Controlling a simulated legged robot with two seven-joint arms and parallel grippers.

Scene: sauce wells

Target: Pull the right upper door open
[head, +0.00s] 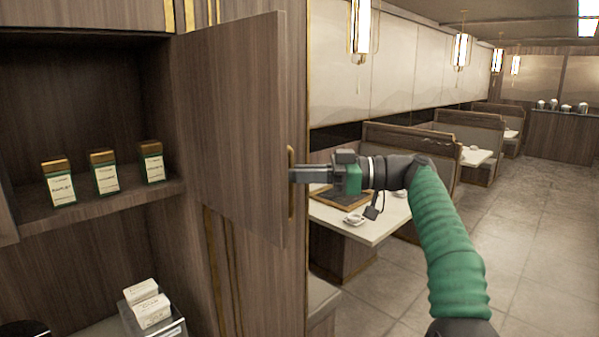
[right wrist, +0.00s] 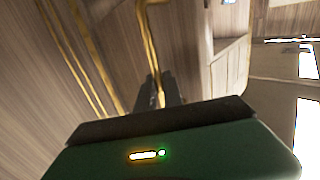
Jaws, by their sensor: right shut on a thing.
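The right upper door (head: 232,120) is a brown wood panel that stands swung open, away from the upper cupboard (head: 75,90). Its gold handle (head: 291,205) is a vertical bar near the door's free edge. My right gripper (head: 294,174) comes from the right and is shut on the handle. In the right wrist view, the dark fingers of my right gripper (right wrist: 160,92) close around the gold handle bar (right wrist: 148,35). The fingertips are partly hidden. My left gripper is not in either view.
Several green jars with gold lids (head: 105,172) stand on the cupboard shelf (head: 95,211). Below, white packets (head: 147,303) sit in a clear container on a counter. Right of the door are a dining table (head: 362,228) with cups, booth seats (head: 410,150) and open floor (head: 535,240).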

